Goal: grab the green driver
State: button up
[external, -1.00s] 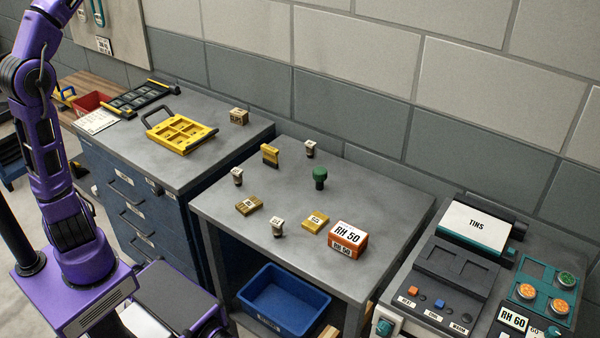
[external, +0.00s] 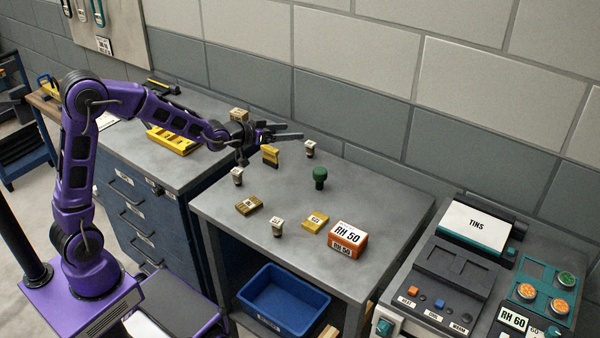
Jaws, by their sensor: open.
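The green driver (external: 320,175) stands upright on the grey table, toward its back right, with a round knobbed green head and a dark lower part. My gripper (external: 292,131) reaches in from the left, above the table's back left. Its jaws are open and empty and point right. It is apart from the green driver, to its left and higher in the picture.
On the grey table (external: 375,210) stand a yellow block (external: 270,155), small white-topped pieces (external: 310,148), (external: 237,176), (external: 278,228), flat yellow pieces (external: 315,221), (external: 249,205) and an orange RH 50 box (external: 347,238). A blue bin (external: 285,300) sits below. The table's right side is clear.

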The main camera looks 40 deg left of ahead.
jog(key=m+g, duration=0.2)
send_near(315, 171)
jog(key=b+x, duration=0.1)
jog(key=x, duration=0.8)
jog(key=shift+w+d+f, duration=0.15)
jog(key=shift+w+d, duration=0.05)
jog(key=shift+x, duration=2.65)
jog(key=shift+f, duration=0.15)
grip_shut()
